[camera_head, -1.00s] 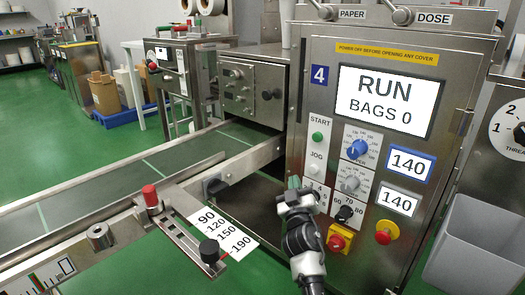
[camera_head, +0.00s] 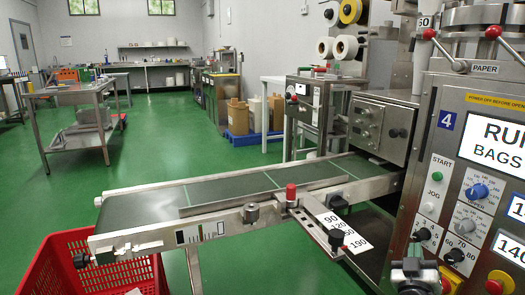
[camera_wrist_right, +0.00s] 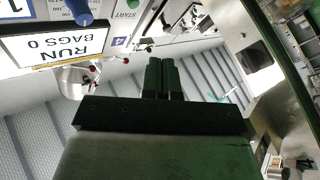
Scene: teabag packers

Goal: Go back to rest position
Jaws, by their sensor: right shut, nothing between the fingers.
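My right gripper (camera_head: 414,252) is low at the bottom right of the head view, in front of the machine's control panel (camera_head: 449,189). In the right wrist view its two dark green fingers (camera_wrist_right: 161,76) are together, with nothing between them. I cannot tell the exact gap between the gripper and the panel; no contact shows. The panel's screen (camera_head: 499,142) reads RUN and BAGS, partly cut off at the right edge. It shows whole and upside down in the right wrist view (camera_wrist_right: 56,38), reading RUN, BAGS 0. My left gripper is not in view.
A conveyor (camera_head: 150,207) runs from the machine towards the left. A red crate (camera_head: 75,250) stands below its left end. A guide with a red knob (camera_head: 291,192) and a number scale (camera_head: 343,231) juts from its near side. A steel cart (camera_head: 75,95) stands far left; green floor is open between.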

